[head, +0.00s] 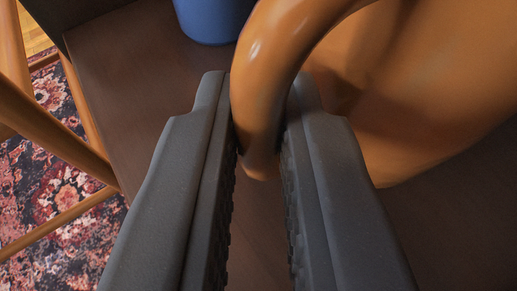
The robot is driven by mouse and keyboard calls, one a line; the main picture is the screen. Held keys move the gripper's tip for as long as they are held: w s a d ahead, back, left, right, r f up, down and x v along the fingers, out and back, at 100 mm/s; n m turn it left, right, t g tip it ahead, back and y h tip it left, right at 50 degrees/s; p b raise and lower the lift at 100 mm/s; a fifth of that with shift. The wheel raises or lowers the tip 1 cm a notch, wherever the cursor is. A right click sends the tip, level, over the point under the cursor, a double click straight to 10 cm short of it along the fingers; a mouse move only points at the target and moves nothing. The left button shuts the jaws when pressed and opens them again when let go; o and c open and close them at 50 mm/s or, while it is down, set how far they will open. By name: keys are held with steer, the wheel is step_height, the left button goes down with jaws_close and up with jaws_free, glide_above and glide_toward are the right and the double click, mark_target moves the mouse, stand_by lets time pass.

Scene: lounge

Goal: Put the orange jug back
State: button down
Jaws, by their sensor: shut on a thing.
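The orange jug (440,95) fills the upper right of the head view, and only part of its body shows. Its curved handle (272,60) comes down between the two dark fingers of my gripper (262,125). My gripper is shut on the handle, with the fingertips on either side of it. The jug is over a dark brown wooden surface (135,85). I cannot tell whether the jug's base touches that surface. The jug's top and far side are out of view.
A blue container (212,18) stands on the brown surface at the top, left of the handle. At the left, below the surface's edge, are wooden legs or bars (50,130), likely of a chair, and a patterned red and dark rug (60,220).

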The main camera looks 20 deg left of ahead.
steer(key=c, duration=1.5)
jaws_free()
steer(key=p+v, duration=0.8)
steer(key=v, duration=0.4)
steer(key=shift+r, duration=0.1)
